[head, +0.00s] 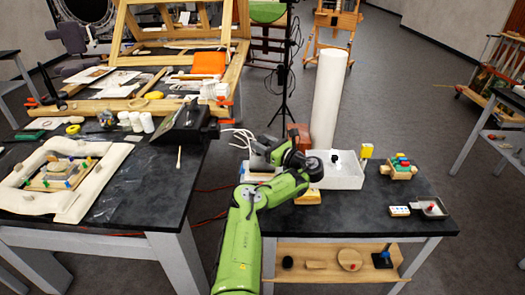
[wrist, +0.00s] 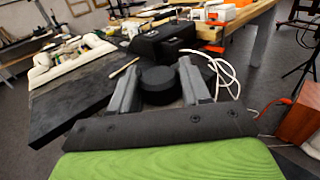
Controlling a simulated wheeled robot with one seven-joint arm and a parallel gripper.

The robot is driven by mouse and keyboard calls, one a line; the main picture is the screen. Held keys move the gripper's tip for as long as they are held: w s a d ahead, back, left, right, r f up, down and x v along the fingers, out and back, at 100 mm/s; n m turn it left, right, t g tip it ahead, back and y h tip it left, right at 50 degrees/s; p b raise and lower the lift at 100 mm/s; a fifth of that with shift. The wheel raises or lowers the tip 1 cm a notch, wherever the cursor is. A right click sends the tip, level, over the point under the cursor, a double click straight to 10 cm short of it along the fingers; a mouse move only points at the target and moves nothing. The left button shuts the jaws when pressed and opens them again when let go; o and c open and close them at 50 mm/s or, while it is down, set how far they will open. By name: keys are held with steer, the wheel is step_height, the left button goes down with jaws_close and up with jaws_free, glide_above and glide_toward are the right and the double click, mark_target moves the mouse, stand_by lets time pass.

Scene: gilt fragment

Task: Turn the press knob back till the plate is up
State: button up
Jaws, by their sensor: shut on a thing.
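The black round press knob (wrist: 160,86) sits between the two grey fingers of my gripper (wrist: 161,78) in the wrist view. The fingers are shut on it, one on each side. In the head view my gripper (head: 263,153) is over the left end of the right-hand dark table, beside the green arm. A small pale block-like part (head: 258,172), perhaps of the press, shows just below it. My arm and gripper hide the knob there. The press plate cannot be made out in either view, so its height cannot be told.
White cables (wrist: 222,72) loop near the fingers. A black angled box (head: 186,124) stands on the left table, across a gap.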

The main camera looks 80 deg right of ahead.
steer(key=shift+f+n+t+y+b, duration=0.1)
steer(key=shift+n+t+y+b, duration=0.5)
steer(key=shift+n+y+b, duration=0.45)
steer(key=shift+y+b, duration=0.3)
steer(key=shift+y, duration=0.25)
steer(key=o, duration=0.9)
steer(key=shift+o, duration=0.2)
steer(key=shift+s, duration=0.1)
steer(key=p+v, duration=0.2)
steer(key=v, duration=1.3)
steer(key=shift+s, duration=0.3)
